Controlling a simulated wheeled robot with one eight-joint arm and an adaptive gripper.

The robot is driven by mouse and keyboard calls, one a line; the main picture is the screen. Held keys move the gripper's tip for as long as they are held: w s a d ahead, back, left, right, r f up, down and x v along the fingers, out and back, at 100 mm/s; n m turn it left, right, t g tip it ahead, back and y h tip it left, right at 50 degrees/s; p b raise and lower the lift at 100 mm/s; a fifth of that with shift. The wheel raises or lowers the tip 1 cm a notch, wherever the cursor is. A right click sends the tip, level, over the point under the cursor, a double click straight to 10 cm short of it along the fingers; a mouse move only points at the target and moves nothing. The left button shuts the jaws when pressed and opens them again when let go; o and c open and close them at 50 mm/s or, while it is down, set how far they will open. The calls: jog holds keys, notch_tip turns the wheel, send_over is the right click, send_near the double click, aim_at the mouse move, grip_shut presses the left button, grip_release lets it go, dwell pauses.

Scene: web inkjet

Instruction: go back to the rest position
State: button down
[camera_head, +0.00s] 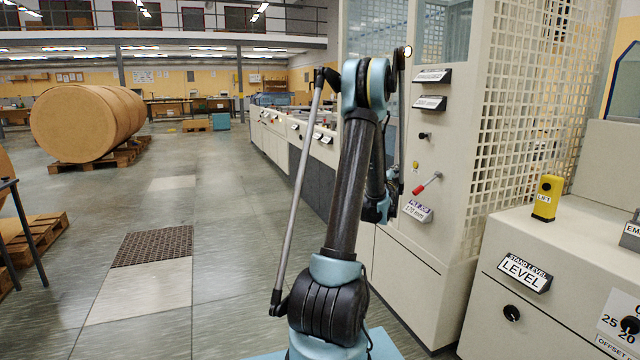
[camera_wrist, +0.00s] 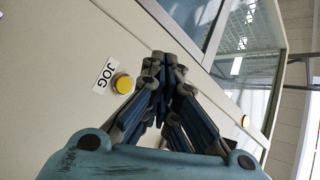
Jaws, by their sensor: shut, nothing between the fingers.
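My gripper (camera_wrist: 163,62) shows in the wrist view with its dark fingers drawn together at the tips and nothing between them. A cream machine panel lies beyond it, with a yellow round button (camera_wrist: 122,84) and a JOG label (camera_wrist: 106,75) left of the fingers. I cannot tell whether the fingertips touch the panel. In the head view my arm (camera_head: 345,190) stands raised and folded before the tall cream machine (camera_head: 455,200). The arm's links hide most of the wrist, and the gripper cannot be made out clearly there.
The tall machine has a red-handled lever (camera_head: 427,184) close to my arm's right. A lower cabinet (camera_head: 560,295) carries a yellow LIFT box (camera_head: 546,198) at right. A large brown roll (camera_head: 85,122) lies on pallets at left. The floor between is open.

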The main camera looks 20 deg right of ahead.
jog(key=shift+a, duration=0.1)
jog(key=s+a+n+g+y, duration=0.15)
jog(key=a+n+y, duration=0.6)
jog(key=a, duration=1.45)
jog(key=s+a+f+n+g+y, duration=0.2)
jog(key=s+a, duration=0.4)
jog(key=a, duration=0.2)
jog(key=s+a+f+n+g+y, duration=0.2)
jog(key=s+a+n+g, duration=0.1)
jog(key=s+a, duration=0.4)
jog(key=s+a+f+n+g, duration=0.2)
jog(key=s+a+f, duration=0.1)
jog(key=s, duration=0.6)
jog(key=s+a+f+n+g+y, duration=0.1)
jog(key=s+a+f+n+g, duration=0.1)
jog(key=s, duration=0.7)
jog(key=s+a+f+n+g+y, duration=0.1)
jog(key=s+a+f+n+g, duration=0.2)
jog(key=s+a+f, duration=0.2)
jog(key=s+a, duration=0.3)
jog(key=s, duration=0.1)
jog(key=shift+s+f, duration=0.2)
jog(key=shift+f, duration=0.15)
jog(key=shift+n, duration=0.25)
